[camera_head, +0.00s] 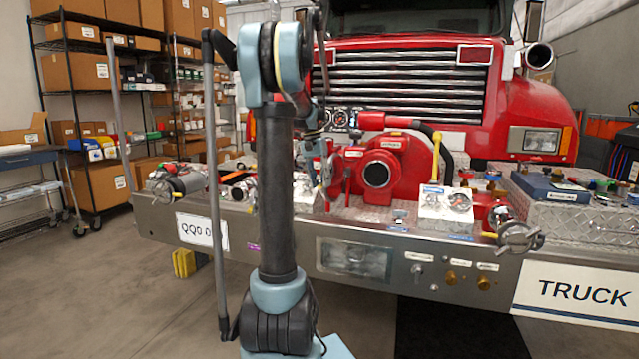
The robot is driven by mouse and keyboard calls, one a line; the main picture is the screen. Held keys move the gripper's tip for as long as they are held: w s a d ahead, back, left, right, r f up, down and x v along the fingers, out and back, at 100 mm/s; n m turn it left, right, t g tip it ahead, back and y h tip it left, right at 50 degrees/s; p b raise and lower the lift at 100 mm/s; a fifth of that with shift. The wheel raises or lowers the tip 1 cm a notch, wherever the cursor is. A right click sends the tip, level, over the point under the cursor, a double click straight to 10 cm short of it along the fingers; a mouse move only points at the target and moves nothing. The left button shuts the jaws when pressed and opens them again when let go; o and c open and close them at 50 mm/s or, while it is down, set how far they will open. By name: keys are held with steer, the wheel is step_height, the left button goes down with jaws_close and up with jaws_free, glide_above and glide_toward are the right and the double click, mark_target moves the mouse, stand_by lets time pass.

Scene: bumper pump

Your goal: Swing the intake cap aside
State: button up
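The red bumper pump (400,160) sits on the truck's metal bumper deck. Its round intake (377,174) faces me and looks dark, with a pale ring around it. A grey metal piece (327,172) shows just left of the intake, beside my arm; it is small, and I cannot tell whether it is the intake cap or part of my gripper. My arm rises in front of the deck and bends toward the pump's left side. The fingertips are not clear, so I cannot tell whether my gripper is open, shut or touching anything.
A silver capped fitting (520,238) juts out at the bumper's right end, another (178,184) at the left. Shelves with boxes (95,70) are at the left. The floor before the bumper is clear.

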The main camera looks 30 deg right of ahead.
steer(key=shift+r, duration=0.1)
step_height(320, 180, up, 12)
steer(key=w+a, duration=0.1)
steer(key=w, duration=0.1)
steer(key=shift+a+f, duration=0.25)
stand_by(0.6)
steer(key=s+a+f+n+t, duration=0.1)
steer(key=s+a+f+n, duration=0.1)
steer(key=s+a+f, duration=0.4)
steer(key=s+a+f+n, duration=0.1)
steer(key=s+a+n, duration=0.1)
steer(key=s+a, duration=0.35)
steer(key=s+a+f+n+t, duration=0.1)
steer(key=s+a+f, duration=0.25)
steer(key=a, duration=0.55)
steer(key=s+a+f+n+t, duration=0.1)
steer(key=s+a+f, duration=0.4)
steer(key=f, duration=0.5)
steer(key=s+a+f+n+t+y, duration=0.1)
steer(key=s+a+f+n, duration=0.3)
steer(key=s+f, duration=0.6)
steer(key=shift+a+f+n, duration=0.2)
steer(key=shift+a+n, duration=0.1)
steer(key=shift+a, duration=0.35)
steer(key=shift+d, duration=0.1)
